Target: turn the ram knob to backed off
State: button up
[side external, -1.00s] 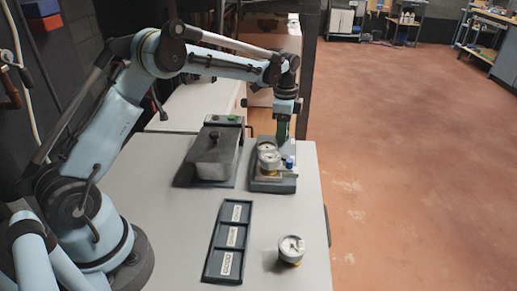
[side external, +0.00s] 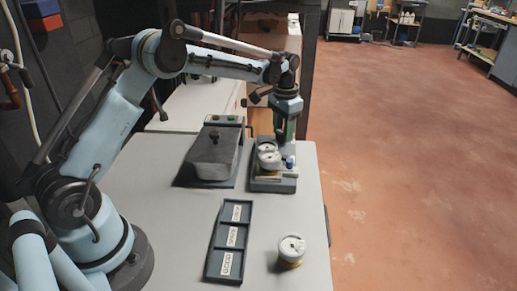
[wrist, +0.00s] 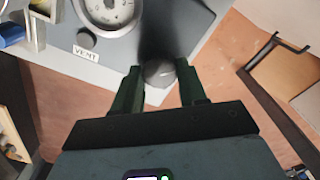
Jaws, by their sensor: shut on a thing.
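The ram knob (wrist: 158,73), round and grey with a pale line on top, sits at the edge of the grey test unit (wrist: 180,17) in the wrist view. My gripper (wrist: 160,80) is shut on it, one dark green finger on each side. In the side view my gripper (side external: 281,137) points down at the far end of the test unit (side external: 272,185), and the knob is hidden there. No marking for backed off is readable.
A dial gauge (wrist: 108,10) and a small knob (wrist: 86,38) above a VENT label are near the ram knob. A dark lidded box (side external: 212,157), a labelled tray (side external: 231,240) and a loose gauge (side external: 291,250) stand on the pale table (side external: 170,235).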

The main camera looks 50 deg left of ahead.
aim_at(282, 132)
jog(key=n, duration=0.4)
jog(key=shift+n, duration=2.2)
jog(key=o, duration=1.1)
jog(key=shift+c, duration=0.2)
notch_tip(282, 132, up, 12)
jog(key=shift+s+r, duration=0.1)
